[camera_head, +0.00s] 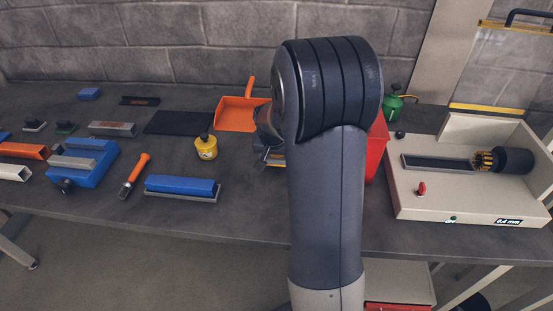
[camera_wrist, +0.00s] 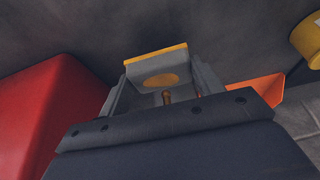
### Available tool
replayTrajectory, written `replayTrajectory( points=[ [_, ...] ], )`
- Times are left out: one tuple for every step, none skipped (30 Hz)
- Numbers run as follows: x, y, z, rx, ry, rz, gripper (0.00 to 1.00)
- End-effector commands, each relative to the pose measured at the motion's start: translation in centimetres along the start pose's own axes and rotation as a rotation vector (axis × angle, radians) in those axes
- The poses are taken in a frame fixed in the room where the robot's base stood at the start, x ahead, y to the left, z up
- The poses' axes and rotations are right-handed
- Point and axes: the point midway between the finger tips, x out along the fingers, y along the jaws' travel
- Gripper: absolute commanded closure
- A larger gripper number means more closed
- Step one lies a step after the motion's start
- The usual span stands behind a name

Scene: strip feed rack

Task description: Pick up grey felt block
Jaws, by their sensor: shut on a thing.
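My gripper (camera_wrist: 163,82) shows in the wrist view with a finger on each side of a light grey block (camera_wrist: 150,68). In the head view my arm hides most of the gripper, and only a little grey and yellow shows left of the arm.
A red bin (camera_head: 377,148) stands close right of my arm; it fills the wrist view's left side (camera_wrist: 50,115). A beige machine (camera_head: 430,207) is at right.

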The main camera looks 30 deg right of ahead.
Motion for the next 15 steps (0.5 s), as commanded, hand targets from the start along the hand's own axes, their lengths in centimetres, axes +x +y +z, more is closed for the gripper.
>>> replayTrajectory(
  points=[
    [-0.2,-0.1,1.2,-0.004,0.0,-0.001,0.59],
    [-0.4,0.0,1.9,-0.004,0.0,-0.001,0.59],
    [-0.8,-0.1,2.6,-0.004,0.001,-0.001,0.59],
    [-1.1,-0.1,3.3,-0.005,0.001,-0.001,0.59],
    [-1.3,0.0,3.9,-0.004,0.001,-0.001,0.59],
    [-1.7,0.0,4.9,-0.004,0.001,-0.002,0.59],
    [-2.0,-0.1,5.6,-0.005,0.001,-0.002,0.59],
    [-2.3,-0.1,6.3,-0.004,0.002,-0.002,0.59],
    [-2.7,-0.1,7.3,-0.006,0.002,-0.002,0.59],
    [-3.0,-0.1,8.0,-0.005,0.002,-0.002,0.59],
    [-3.3,-0.1,8.7,-0.005,0.002,-0.003,0.59],
    [-3.6,-0.1,9.5,-0.004,0.003,-0.003,0.59],
    [-3.9,-0.1,10.2,-0.005,0.002,-0.003,0.59],
    [-4.2,-0.1,10.7,-0.005,0.003,-0.003,0.59],
    [-4.5,-0.1,11.4,-0.005,0.002,-0.002,0.59]
  ],
)
